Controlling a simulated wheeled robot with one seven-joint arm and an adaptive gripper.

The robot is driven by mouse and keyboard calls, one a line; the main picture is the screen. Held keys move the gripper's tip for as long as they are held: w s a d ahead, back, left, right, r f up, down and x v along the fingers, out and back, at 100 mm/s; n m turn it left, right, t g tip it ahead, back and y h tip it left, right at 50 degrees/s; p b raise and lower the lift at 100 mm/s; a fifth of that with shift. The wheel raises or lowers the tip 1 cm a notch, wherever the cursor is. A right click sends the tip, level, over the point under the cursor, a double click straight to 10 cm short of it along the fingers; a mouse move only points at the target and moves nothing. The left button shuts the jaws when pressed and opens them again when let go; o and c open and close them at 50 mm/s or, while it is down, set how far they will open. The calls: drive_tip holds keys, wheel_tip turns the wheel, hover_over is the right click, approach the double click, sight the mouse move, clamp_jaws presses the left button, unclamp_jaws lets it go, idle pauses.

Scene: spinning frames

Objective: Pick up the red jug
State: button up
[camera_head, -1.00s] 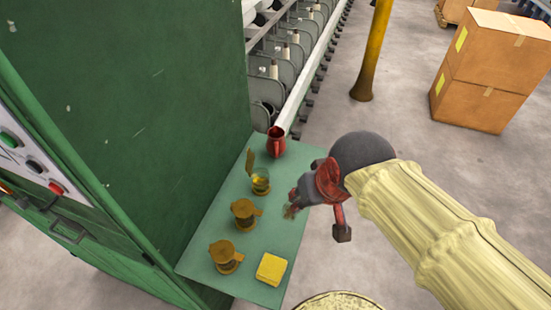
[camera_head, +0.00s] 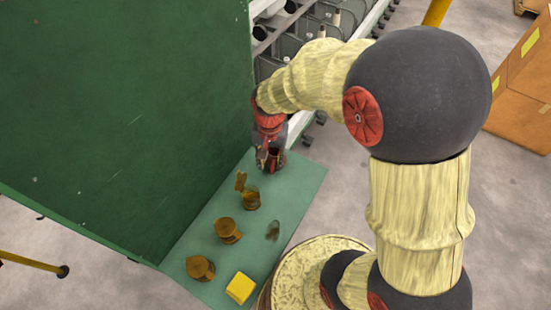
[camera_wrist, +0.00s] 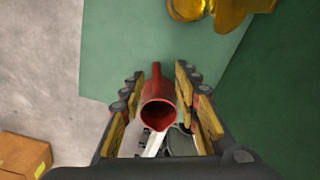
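The red jug (camera_wrist: 159,110) shows in the wrist view between the two fingers of my gripper (camera_wrist: 160,100), with its open mouth towards the camera. The fingers stand apart on either side, with a visible gap to the jug on both sides. In the head view my gripper (camera_head: 268,150) is over the far end of the green shelf. The jug (camera_head: 274,160) is mostly hidden there behind the gripper and arm.
On the green shelf (camera_head: 297,185) stand several brass lidded jugs, such as one (camera_head: 227,230), and a yellow block (camera_head: 240,288). A green cabinet wall (camera_head: 120,110) rises along the left. Spinning machinery (camera_head: 335,50) lies behind. Cardboard boxes (camera_head: 520,105) stand at the right.

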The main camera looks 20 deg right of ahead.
sight(273, 166)
drive_tip(key=f, duration=0.3)
drive_tip(key=shift+w+d+f, duration=0.1)
drive_tip(key=shift+d+f, duration=0.3)
drive_tip(key=shift+f, duration=0.3)
drive_tip(key=shift+c, duration=0.5)
clamp_jaws()
